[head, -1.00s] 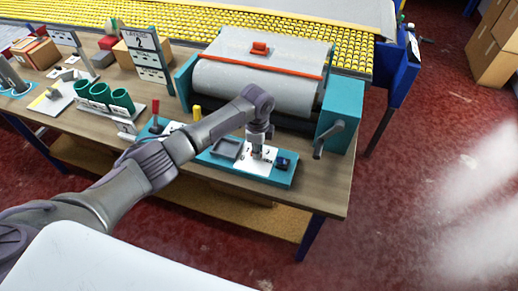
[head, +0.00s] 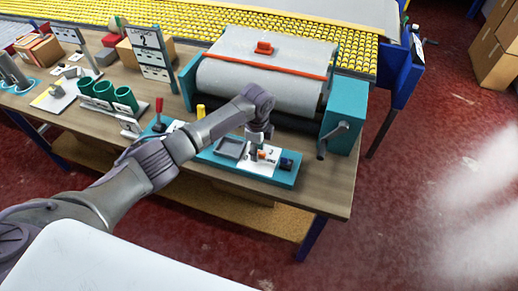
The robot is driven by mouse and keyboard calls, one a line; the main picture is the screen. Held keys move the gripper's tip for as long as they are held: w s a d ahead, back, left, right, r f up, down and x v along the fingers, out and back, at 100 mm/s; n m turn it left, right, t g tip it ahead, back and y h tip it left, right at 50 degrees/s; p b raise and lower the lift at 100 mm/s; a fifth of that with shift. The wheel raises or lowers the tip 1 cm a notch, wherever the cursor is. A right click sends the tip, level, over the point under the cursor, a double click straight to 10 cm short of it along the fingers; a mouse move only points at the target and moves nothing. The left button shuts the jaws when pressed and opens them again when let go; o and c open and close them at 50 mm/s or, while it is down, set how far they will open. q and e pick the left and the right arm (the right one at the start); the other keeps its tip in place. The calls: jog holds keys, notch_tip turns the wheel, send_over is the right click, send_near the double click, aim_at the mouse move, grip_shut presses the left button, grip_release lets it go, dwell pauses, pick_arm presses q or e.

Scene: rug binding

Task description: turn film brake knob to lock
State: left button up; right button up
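A teal control panel (head: 215,156) lies along the front edge of the bench. On its white plate (head: 257,167) sits a small orange-red knob (head: 262,155), probably the film brake knob; its pointer and the marks on the plate are too small to read. My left gripper (head: 254,149) points down at the white plate, right beside the knob and partly in front of it. Its fingertips are too small and hidden to tell open from shut, or whether they touch the knob. My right gripper is not in view.
A dark blue block (head: 286,164) and a grey tray (head: 229,148) flank the white plate. Behind stands a teal-ended roller machine (head: 345,105) with grey film and a dark crank (head: 333,136). A red-handled lever (head: 159,110) and green cups (head: 103,92) are to the left.

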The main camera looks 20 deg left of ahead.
pick_arm(q)
jog(key=shift+d, duration=0.3)
jog(key=shift+d+r, duration=0.1)
jog(key=shift+r, duration=0.1)
jog(key=shift+w+r, duration=0.1)
jog(key=shift+r, duration=0.25)
notch_tip(320, 180, up, 11)
jog(key=shift+a, duration=0.25)
